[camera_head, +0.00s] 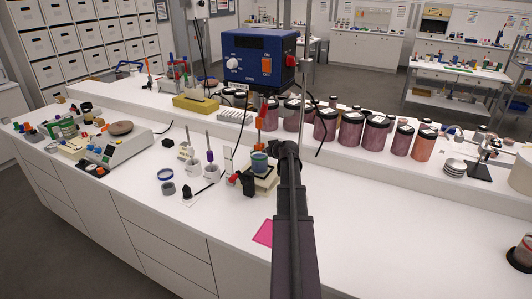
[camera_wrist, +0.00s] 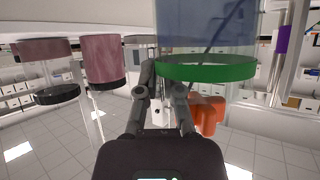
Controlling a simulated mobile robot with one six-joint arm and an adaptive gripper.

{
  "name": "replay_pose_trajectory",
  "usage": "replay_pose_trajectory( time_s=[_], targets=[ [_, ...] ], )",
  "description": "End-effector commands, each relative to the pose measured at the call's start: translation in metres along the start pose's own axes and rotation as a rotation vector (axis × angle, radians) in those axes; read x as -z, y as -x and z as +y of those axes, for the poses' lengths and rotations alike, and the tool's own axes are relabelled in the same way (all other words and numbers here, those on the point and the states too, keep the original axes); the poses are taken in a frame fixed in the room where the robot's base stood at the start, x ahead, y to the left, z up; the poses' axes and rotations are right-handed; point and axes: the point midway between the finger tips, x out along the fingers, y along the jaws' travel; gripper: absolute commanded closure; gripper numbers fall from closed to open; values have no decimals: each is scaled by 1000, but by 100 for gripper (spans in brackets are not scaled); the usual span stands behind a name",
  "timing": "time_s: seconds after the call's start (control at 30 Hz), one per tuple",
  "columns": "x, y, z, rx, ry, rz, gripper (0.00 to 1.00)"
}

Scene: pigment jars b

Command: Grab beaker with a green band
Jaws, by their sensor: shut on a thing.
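The beaker with a green band (camera_head: 259,164) stands on a small cream-coloured device near the middle of the bench in the head view. In the wrist view its green band (camera_wrist: 208,72) and bluish clear wall loom large at the upper right. My gripper (camera_wrist: 162,72) is at the edge of the band, shut on the beaker at one side. In the head view my dark arm reaches up from the bottom and ends right beside the beaker, hiding the fingers.
A blue device (camera_head: 258,58) rises behind the beaker. Dark-lidded purple jars (camera_head: 325,124) line the raised shelf behind. A pink sheet (camera_head: 263,233) lies in front.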

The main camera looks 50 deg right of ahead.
Motion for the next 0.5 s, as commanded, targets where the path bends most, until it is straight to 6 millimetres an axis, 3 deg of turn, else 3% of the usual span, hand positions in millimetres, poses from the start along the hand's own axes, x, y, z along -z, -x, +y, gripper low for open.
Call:
replay_pose_trajectory(
  time_s=[0.13, 0.5],
  targets=[
    [10, 5, 0, -1, -2, 2, 100],
    [-27, 66, -1, -3, -3, 2, 100]
  ],
)
